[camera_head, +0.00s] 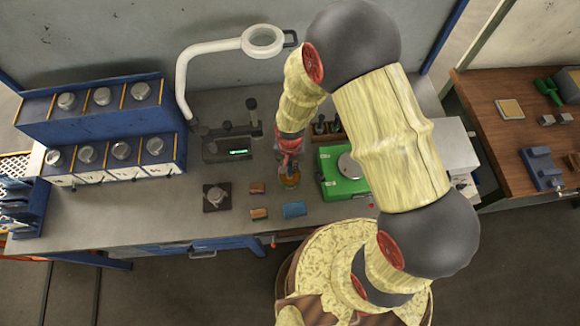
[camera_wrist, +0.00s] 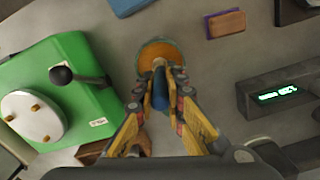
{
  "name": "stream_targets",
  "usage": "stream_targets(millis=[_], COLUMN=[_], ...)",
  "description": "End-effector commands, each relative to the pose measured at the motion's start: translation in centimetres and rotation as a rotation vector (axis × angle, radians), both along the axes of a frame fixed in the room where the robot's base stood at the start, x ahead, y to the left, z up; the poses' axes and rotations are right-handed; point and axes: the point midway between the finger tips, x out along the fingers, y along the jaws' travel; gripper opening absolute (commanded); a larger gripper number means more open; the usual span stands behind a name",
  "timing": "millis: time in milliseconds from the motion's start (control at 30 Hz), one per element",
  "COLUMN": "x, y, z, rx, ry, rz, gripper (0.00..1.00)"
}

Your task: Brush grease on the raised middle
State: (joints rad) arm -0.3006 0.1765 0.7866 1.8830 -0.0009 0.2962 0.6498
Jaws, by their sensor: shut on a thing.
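My gripper (camera_head: 289,163) reaches down over the middle of the bench. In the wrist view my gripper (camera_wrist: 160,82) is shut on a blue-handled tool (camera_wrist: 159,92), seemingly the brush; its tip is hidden. Just beyond the fingertips is a round pot with an orange-brown top (camera_wrist: 161,53), likely the grease; it also shows in the head view (camera_head: 291,181), below my gripper. I cannot tell whether the tool touches the pot's contents. A dark square plate (camera_head: 208,207) with a raised silver round middle (camera_head: 216,193) lies on the bench to the left of my gripper.
A green machine with a pale disc (camera_head: 328,158) stands close to the right of my gripper. A device with a lit green display (camera_head: 238,153) is to its left. Small brown blocks (camera_head: 258,188) and a blue cloth or pad (camera_head: 293,209) lie in front. A white magnifier arm (camera_head: 185,75) rises behind.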

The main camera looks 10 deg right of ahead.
Motion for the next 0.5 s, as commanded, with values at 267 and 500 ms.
stream_targets(millis=[267, 500], x=[-0.14, -0.16], y=[-0.04, -0.05], z=[-0.17, 0.26], rx=[-0.001, -0.001], ry=[0.003, 0.003], rz=[0.000, 0.000], gripper=[0.00, 0.00])
